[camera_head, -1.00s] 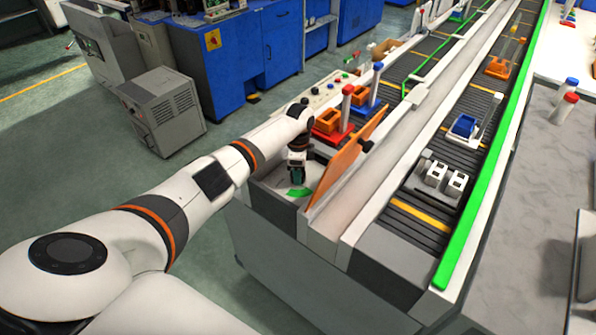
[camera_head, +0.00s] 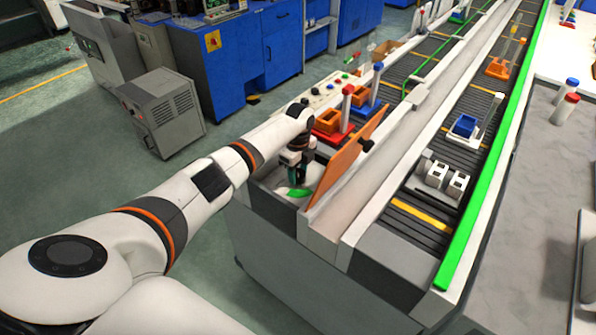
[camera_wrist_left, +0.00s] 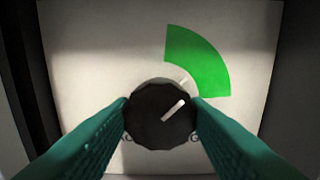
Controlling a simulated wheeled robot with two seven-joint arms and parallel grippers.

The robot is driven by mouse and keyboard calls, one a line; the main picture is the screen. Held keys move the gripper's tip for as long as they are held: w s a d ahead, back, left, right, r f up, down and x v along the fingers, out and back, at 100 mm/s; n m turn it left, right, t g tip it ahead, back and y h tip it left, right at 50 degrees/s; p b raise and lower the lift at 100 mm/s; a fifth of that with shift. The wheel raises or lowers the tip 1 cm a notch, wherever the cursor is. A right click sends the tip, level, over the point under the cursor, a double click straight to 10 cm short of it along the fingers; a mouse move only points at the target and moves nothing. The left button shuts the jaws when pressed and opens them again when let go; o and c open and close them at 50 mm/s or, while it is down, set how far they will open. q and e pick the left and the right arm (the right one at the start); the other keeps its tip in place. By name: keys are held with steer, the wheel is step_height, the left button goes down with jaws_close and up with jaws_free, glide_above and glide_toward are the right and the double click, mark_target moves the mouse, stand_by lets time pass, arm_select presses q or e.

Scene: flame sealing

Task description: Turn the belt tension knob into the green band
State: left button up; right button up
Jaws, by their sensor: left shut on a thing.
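The belt tension knob (camera_wrist_left: 160,115) is black and faceted, with a white pointer line, in the lower middle of the left wrist view. The pointer aims up and to the right, toward the green band (camera_wrist_left: 199,62), which curves above and right of the knob on a pale panel (camera_wrist_left: 100,50). My left gripper (camera_wrist_left: 161,117) is shut on the knob, with a teal finger on each side. In the head view, my left gripper (camera_head: 298,178) points down at the panel, beside the green band (camera_head: 299,192), and hides the knob. My right gripper is out of view.
An orange plate (camera_head: 345,155) stands tilted close to the right of my left gripper. Red (camera_head: 333,132) and blue trays with posts sit behind it. The conveyor (camera_head: 440,195) runs along the right. Printed lettering on the panel is partly hidden by the knob.

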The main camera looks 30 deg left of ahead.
mark_target(298, 173)
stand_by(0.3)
arm_select(q)
steer(key=o, duration=1)
steer(key=shift+r, duration=0.1)
step_height(298, 173, up, 12)
steer(key=b, duration=0.1)
steer(key=shift+b, duration=0.35)
